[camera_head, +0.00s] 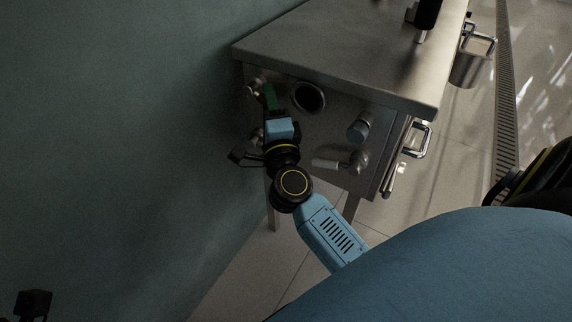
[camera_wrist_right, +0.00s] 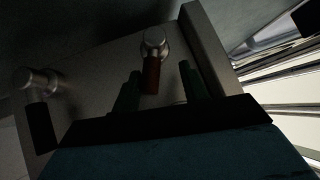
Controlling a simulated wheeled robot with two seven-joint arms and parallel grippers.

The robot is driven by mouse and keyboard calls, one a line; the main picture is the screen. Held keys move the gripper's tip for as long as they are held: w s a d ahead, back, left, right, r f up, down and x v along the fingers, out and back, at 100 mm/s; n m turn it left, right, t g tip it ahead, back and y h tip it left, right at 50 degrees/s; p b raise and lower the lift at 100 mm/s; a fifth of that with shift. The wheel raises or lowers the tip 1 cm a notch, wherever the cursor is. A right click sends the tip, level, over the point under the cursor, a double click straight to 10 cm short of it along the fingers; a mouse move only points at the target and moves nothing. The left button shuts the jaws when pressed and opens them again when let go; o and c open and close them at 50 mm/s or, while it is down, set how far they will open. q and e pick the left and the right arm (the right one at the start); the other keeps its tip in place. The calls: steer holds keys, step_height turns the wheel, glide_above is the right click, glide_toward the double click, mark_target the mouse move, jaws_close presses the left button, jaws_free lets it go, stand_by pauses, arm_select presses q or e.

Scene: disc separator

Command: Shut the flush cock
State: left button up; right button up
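My right gripper (camera_head: 269,97) is at the left end of the steel cabinet's front, close to a metal cock (camera_head: 254,88). In the right wrist view, a cock with a reddish-brown handle (camera_wrist_right: 151,76) points down between the two green fingers (camera_wrist_right: 160,88). The fingers are apart, with a gap on each side of the handle. A second cock with a black handle (camera_wrist_right: 40,125) stands to the left. The frames do not show which of them is the flush cock.
The steel cabinet (camera_head: 345,55) has a round dark opening (camera_head: 308,97), a knob (camera_head: 358,130) and a pipe fitting (camera_head: 355,162) right of my gripper. A dark wall (camera_head: 110,120) is close on the left. A metal bucket (camera_head: 468,68) hangs at the far right end.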

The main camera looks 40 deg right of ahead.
steer(key=shift+s+r+n+g+y+p, duration=0.15)
steer(key=shift+r+n+g+y+p, duration=0.45)
steer(key=shift+r+n+p, duration=0.7)
steer(key=f+v, duration=0.1)
steer(key=v, duration=1.3)
steer(key=a+n+g+y, duration=0.1)
steer(key=a+n+y, duration=1.1)
steer(key=n+y, duration=0.4)
steer(key=s+d+f+n+g+h+p, duration=0.1)
steer(key=s+d+f+n+g+h, duration=0.1)
steer(key=f, duration=0.5)
steer(key=s+d+f+n+g+h+p, duration=0.1)
steer(key=s+d+f+n+g+h, duration=0.2)
steer(key=s+f+g, duration=0.4)
steer(key=f+n+g, duration=0.1)
steer(key=g, duration=0.1)
steer(key=shift+n+g+h+p, duration=0.3)
steer(key=shift+h+p, duration=0.1)
steer(key=shift+w+f, duration=0.1)
steer(key=shift+f, duration=0.05)
